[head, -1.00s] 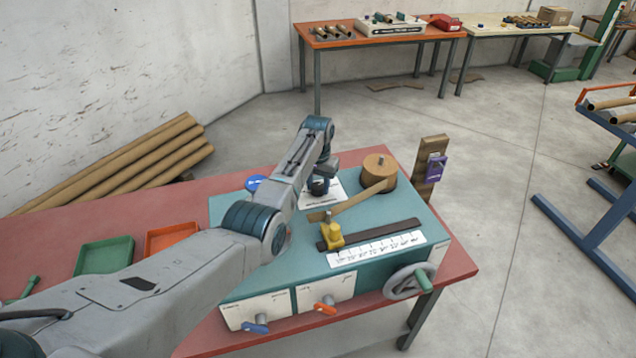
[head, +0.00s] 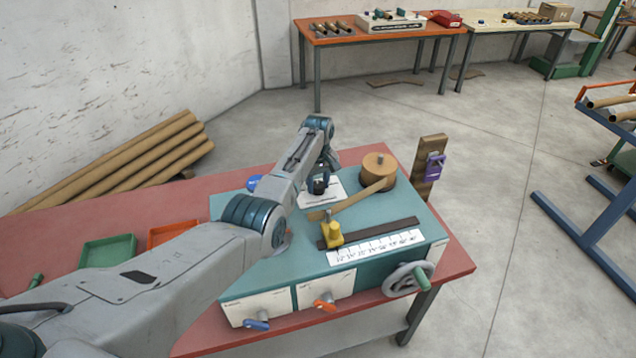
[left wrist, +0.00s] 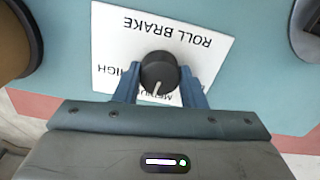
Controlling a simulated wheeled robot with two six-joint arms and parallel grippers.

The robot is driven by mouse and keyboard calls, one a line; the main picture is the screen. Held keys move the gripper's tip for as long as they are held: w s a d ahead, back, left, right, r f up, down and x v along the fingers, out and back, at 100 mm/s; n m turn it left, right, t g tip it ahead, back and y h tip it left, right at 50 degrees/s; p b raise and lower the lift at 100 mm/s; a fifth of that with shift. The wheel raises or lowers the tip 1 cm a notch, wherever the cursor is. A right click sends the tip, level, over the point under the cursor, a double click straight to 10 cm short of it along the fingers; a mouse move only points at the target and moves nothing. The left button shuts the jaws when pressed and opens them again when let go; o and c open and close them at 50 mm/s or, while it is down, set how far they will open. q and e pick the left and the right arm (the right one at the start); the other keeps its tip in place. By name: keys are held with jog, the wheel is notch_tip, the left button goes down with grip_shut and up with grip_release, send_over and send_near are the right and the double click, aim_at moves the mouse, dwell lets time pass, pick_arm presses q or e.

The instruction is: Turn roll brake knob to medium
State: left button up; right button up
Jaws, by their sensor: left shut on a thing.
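The roll brake knob (left wrist: 159,72) is a round black knob with a white pointer line, on a white label plate (left wrist: 205,45) marked ROLL BRAKE. In the left wrist view the plate appears upside down, and the pointer line points down and slightly left, toward the partly hidden MEDIUM word. HIGH shows to its left; the third word is mostly hidden. My left gripper (left wrist: 158,85) has its two blue fingers on either side of the knob and is shut on it. In the head view the plate (head: 336,192) shows beside my wrist. My right gripper is not in view.
A handwheel (head: 408,280) is at the front right. Green (head: 106,250) and orange trays lie left.

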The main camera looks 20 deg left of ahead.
aim_at(318, 184)
pick_arm(q)
jog(key=shift+w+a+r+n, duration=0.1)
jog(key=shift+w+r+n, duration=0.05)
jog(key=shift+n, duration=0.45)
jog(key=o, duration=1)
notch_tip(318, 184, up, 11)
jog(key=b, duration=0.3)
jog(key=shift+b, duration=0.4)
